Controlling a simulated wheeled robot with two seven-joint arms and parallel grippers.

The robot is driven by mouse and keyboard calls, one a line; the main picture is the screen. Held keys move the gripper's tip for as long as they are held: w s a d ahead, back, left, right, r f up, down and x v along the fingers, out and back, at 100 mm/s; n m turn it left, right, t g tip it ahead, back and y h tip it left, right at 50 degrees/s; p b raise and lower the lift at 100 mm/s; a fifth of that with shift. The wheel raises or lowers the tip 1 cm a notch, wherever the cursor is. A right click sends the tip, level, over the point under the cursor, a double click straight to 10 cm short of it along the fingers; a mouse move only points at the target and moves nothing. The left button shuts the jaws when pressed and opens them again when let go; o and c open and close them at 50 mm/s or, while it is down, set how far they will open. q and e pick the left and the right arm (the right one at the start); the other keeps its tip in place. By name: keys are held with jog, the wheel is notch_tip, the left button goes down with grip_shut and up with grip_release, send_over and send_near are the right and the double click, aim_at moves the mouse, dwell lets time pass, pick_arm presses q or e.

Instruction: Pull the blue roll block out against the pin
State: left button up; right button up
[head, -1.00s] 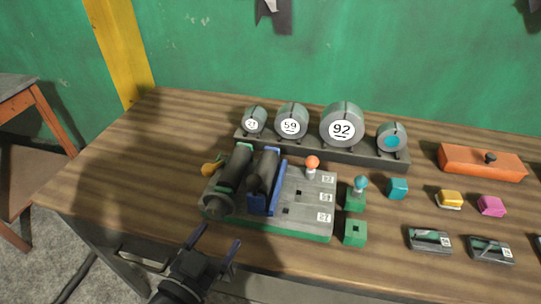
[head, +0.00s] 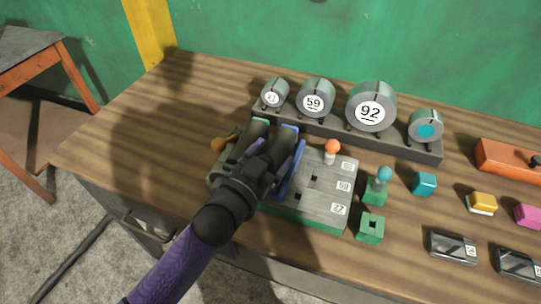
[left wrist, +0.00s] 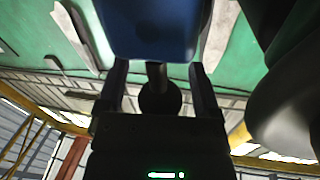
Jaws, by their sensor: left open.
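The blue roll block (head: 296,170) sits on the grey fixture board (head: 325,205) with a dark roller in it. My left gripper (head: 270,165) is over the block in the head view, and my wrist partly hides the block and its front end. In the left wrist view the blue block (left wrist: 150,30) lies just beyond the fingers of my left gripper (left wrist: 160,75), which are apart. A dark rod with a round end (left wrist: 160,98) shows between the fingers. An orange-knobbed pin (head: 332,150) stands upright on the board, right of the block. My right gripper is not in view.
A rack (head: 385,143) of grey numbered rolls stands behind the board. A blue-knobbed pin in a green block (head: 377,188), a green socket block (head: 370,228), a teal cube (head: 424,184) and a yellow block (head: 481,203) lie to the right. The table's left part is clear.

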pick_arm(q)
grip_shut()
dwell(0.3)
jog(key=d, duration=0.1)
jog(key=s+d, duration=0.1)
jog(key=d, duration=0.1)
jog(key=d+p, duration=0.1)
jog(key=d, duration=0.1)
jog(key=shift+s+d, duration=0.1)
jog(key=shift+s, duration=0.2)
grip_release()
